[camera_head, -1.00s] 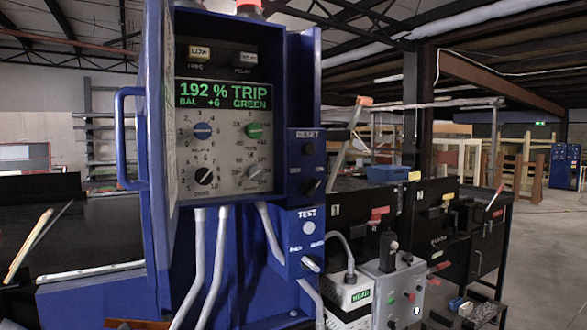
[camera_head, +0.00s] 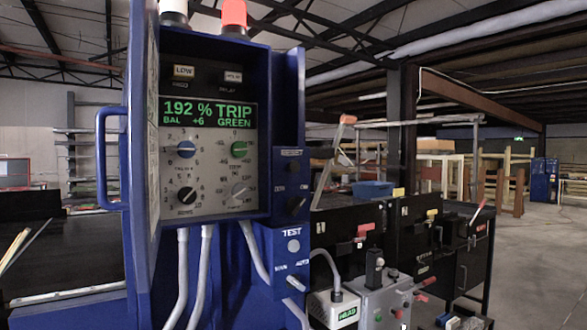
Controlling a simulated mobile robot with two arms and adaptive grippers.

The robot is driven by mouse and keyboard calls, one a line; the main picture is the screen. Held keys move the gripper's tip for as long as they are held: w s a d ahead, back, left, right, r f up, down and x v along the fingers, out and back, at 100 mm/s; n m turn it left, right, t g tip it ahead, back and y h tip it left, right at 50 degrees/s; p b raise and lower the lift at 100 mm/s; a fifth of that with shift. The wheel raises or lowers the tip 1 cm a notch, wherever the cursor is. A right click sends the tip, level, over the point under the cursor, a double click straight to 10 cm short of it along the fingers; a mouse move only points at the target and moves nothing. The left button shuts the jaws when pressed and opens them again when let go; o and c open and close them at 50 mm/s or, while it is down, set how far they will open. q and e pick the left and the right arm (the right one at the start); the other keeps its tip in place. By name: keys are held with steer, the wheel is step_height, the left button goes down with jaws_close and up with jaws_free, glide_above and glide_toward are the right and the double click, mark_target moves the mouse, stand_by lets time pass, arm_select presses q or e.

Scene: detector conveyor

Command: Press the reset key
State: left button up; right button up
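The reset key (camera_head: 291,168) is a small dark round part under a hard-to-read label on the narrow blue side panel (camera_head: 288,138), right of the detector's display. The green display (camera_head: 208,112) reads 192 % TRIP, BAL +6, GREEN. Below the reset key on the same panel is a dark rotary switch (camera_head: 295,205). Lower down are a pale round TEST button (camera_head: 294,246) and a MAN/AUTO switch (camera_head: 296,283). Neither gripper is in view.
A blue handle (camera_head: 103,158) sticks out left of the cabinet. Grey conduits (camera_head: 203,275) hang below it. A grey control box (camera_head: 388,300) and black bins (camera_head: 410,232) stand to the right. The floor at far right (camera_head: 535,255) is open.

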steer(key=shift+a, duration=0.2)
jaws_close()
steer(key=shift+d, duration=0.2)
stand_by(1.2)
